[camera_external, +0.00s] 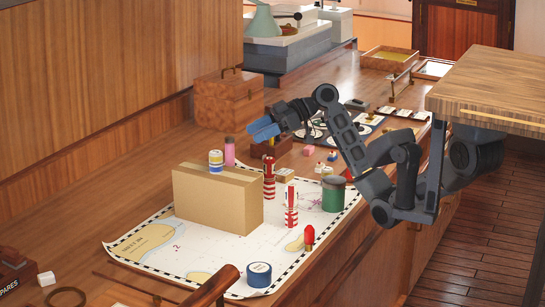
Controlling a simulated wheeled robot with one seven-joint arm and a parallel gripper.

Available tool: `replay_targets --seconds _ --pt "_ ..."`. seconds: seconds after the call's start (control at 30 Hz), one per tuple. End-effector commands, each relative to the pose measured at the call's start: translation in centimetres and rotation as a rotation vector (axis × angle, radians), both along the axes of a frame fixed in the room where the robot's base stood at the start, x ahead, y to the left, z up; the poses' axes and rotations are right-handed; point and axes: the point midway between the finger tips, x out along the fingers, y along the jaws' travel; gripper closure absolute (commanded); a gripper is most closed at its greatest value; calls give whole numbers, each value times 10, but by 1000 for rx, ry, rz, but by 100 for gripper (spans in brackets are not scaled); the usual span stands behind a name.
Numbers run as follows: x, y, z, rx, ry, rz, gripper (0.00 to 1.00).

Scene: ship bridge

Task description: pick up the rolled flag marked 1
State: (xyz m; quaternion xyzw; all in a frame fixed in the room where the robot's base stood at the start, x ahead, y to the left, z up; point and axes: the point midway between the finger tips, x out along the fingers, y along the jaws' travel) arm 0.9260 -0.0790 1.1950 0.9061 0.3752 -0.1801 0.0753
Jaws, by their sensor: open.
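Two red-and-white rolled flags stand upright on the chart: one rolled flag (269,180) close to the right end of the cardboard box, and another rolled flag (290,207) nearer the camera and to the right. I cannot read a number on either, so I cannot tell which is marked 1. My gripper (262,131), with blue fingers, is open and empty. It is raised above and behind the flags, pointing left, and touches neither. The gap between its fingers is hard to see from here.
A green jar (333,196) and red-topped piece (309,236) are right; blue tape (259,275) lies in front. The chart's left part is clear.

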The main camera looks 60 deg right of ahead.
Motion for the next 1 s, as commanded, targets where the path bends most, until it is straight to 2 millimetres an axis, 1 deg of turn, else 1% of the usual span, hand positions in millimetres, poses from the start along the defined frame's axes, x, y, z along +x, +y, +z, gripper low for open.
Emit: replay_targets --seconds 0.27,0.33,0.53,0.67,0.77,0.87,0.93,1.0 --pt "0 0 0 0 0 0 36" --pt "0 0 0 0 0 0 31" --pt "0 0 0 0 0 0 31" --pt "1 6 -1 31 -22 -16 31" --pt "4 20 -1 109 -82 -59 31" --pt "2 36 3 230 -176 -135 31" --pt "-3 44 7 324 -250 -200 31" --pt "-12 46 5 396 -308 -270 31"
